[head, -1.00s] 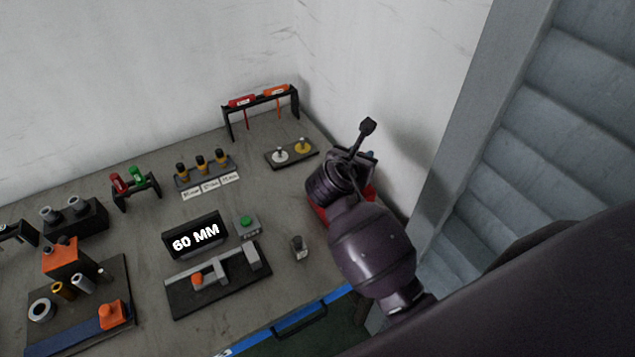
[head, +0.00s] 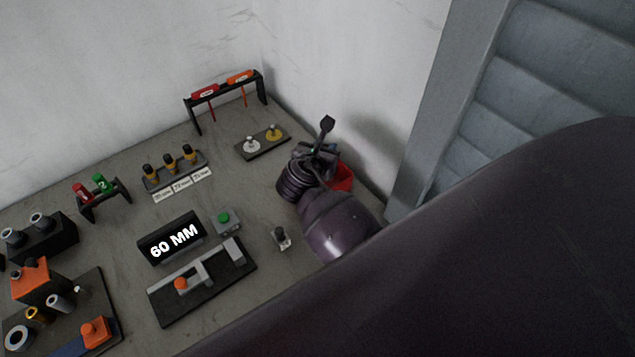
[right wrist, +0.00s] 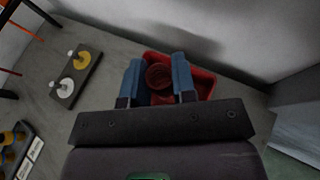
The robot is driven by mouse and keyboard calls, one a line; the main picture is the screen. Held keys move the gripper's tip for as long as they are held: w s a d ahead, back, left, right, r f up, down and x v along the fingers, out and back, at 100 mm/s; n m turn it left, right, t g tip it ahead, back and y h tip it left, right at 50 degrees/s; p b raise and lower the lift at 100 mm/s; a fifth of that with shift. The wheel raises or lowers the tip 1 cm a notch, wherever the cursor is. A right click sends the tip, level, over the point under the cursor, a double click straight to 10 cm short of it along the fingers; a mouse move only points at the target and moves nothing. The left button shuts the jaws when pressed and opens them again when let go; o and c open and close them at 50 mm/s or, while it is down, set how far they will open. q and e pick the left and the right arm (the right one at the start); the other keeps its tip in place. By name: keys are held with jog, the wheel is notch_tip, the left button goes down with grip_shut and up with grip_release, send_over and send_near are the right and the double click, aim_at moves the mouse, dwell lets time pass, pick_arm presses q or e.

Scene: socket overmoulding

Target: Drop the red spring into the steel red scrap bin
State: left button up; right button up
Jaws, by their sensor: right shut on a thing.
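The red spring (right wrist: 159,78) is a round red coil between the two blue fingers of my right gripper (right wrist: 158,68) in the right wrist view. The gripper is shut on it. The steel red scrap bin (right wrist: 203,82) lies behind and below the fingers, and the spring appears over its opening. In the head view the bin (head: 345,177) shows only in part to the right of my right gripper (head: 322,150), which hides the spring there. I cannot tell the spring's height above the bin. My left gripper is not in view.
A small plate with a white and a yellow knob (head: 262,142) is left of the bin. A rack with red and orange handled tools (head: 226,87) stands behind it. A wall is close behind the bin. A small block (head: 281,238) stands on the table in front.

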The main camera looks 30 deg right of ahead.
jog(key=shift+f, duration=0.25)
jog(key=o, duration=1)
jog(key=v, duration=1.1)
